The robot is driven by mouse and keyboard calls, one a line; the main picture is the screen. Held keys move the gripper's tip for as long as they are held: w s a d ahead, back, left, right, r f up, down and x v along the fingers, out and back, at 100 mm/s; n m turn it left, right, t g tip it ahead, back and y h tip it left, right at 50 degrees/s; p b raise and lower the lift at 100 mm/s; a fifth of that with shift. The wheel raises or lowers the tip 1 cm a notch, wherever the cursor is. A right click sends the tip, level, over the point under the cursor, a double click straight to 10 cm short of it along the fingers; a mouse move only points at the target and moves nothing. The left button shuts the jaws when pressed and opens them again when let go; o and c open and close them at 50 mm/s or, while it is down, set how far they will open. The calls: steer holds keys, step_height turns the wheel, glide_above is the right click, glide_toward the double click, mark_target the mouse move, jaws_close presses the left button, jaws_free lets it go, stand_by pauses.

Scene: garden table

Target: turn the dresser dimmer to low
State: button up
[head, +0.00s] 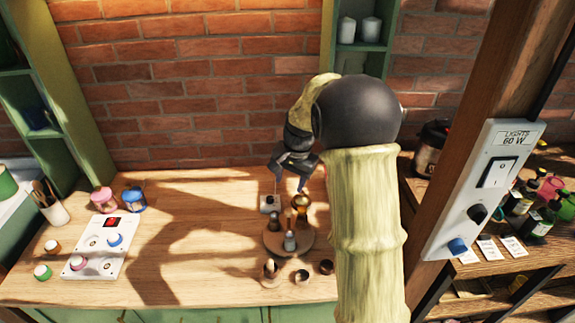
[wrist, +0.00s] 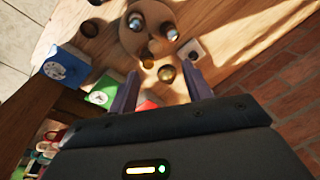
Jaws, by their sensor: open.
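A small pale box (head: 270,204) with a dark round top part sits on the wooden dresser top, just below my gripper (head: 289,184). It looks like a dimmer, but its setting cannot be read. In the wrist view a white box with a dark knob (wrist: 192,50) lies just beyond the right fingertip, apart from it. My gripper is open and empty, its fingers (wrist: 160,74) pointing at the dresser top. A white panel (head: 104,246) with a red switch and several knobs lies at the left. I cannot tell for certain which control is the dresser dimmer.
A round wooden tray (head: 272,243) with small bottles stands close below the box, and small cups lie in front. A wooden post on the right carries a switch plate (head: 472,195) marked "LIGHTS 60 W". A brick wall (head: 200,95) closes the back.

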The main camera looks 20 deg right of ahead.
steer(key=s+a+f+n+h, duration=0.1)
steer(key=s+n, duration=0.7)
steer(key=s, duration=1.5)
steer(key=shift+s+a+f+t, duration=0.25)
steer(key=shift+a+f, duration=0.2)
steer(key=shift+a, duration=0.4)
